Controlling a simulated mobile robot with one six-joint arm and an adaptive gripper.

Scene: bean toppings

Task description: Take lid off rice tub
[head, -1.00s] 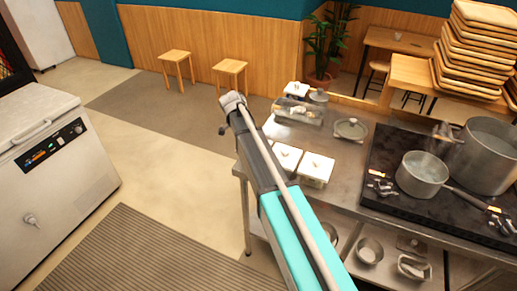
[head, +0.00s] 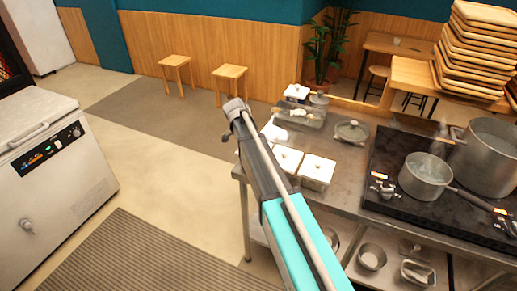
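Several square steel tubs with pale lids stand on the steel counter; I cannot tell which is the rice tub. Two lidded tubs are side by side just right of my arm, one nearer the arm (head: 287,158) and one to its right (head: 318,167). Another small lidded tub (head: 297,91) stands at the far edge. A pale, flat piece (head: 272,131) shows at the counter's left edge, partly behind my arm. My arm reaches up across the middle of the head view. My gripper's fingers do not show, so its hold is hidden.
A tray with pale contents (head: 299,113) and a round-lidded pan (head: 351,131) are on the counter (head: 345,190). A pot (head: 425,176) and a larger pot (head: 487,155) stand on the black stove at right.

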